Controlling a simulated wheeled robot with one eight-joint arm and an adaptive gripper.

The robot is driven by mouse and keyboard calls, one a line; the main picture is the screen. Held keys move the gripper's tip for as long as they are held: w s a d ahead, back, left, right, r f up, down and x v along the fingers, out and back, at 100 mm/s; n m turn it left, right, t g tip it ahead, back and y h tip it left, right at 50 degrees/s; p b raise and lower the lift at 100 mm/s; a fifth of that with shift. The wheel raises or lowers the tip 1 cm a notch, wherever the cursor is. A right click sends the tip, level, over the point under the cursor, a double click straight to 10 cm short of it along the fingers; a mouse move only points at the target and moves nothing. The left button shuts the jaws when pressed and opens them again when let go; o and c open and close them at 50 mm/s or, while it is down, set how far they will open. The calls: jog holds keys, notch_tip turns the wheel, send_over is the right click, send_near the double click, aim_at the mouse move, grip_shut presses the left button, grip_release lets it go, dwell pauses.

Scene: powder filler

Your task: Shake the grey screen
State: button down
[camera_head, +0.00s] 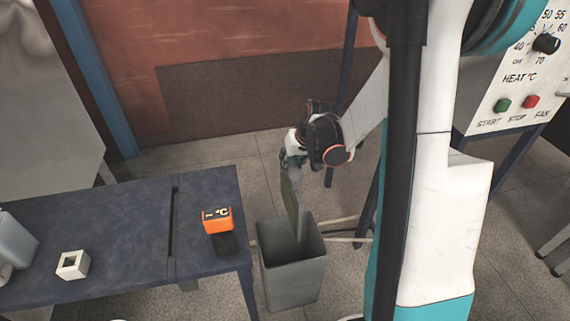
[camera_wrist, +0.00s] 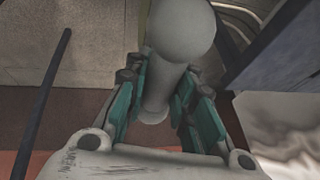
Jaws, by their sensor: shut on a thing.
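The grey screen (camera_head: 292,206) is a thin flat panel with a greenish-grey face. It hangs nearly upright, edge-on to the head view, with its lower end at or inside the mouth of a grey bin (camera_head: 292,280). I cannot tell whether it touches the bin. My gripper (camera_head: 289,163) is above the bin, at the screen's upper end. In the wrist view my gripper (camera_wrist: 163,85) has its teal-padded fingers on both sides of a grey rounded handle (camera_wrist: 182,28), shut on it. The screen's face is hidden there.
A dark blue table (camera_head: 120,232) stands to the left of the bin. It carries an orange temperature unit (camera_head: 216,220), a small white square block (camera_head: 72,264) and a grey container (camera_head: 14,245). A heater control panel (camera_head: 520,85) is at the right. Floor is open behind the bin.

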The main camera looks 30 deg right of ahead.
jog(key=shift+d, duration=0.3)
jog(key=a, duration=0.5)
jog(key=d, duration=0.5)
jog(key=shift+d+f, duration=0.1)
jog(key=shift+d, duration=0.25)
jog(key=shift+a, duration=0.6)
jog(key=shift+d, duration=0.25)
jog(key=shift+a, duration=0.15)
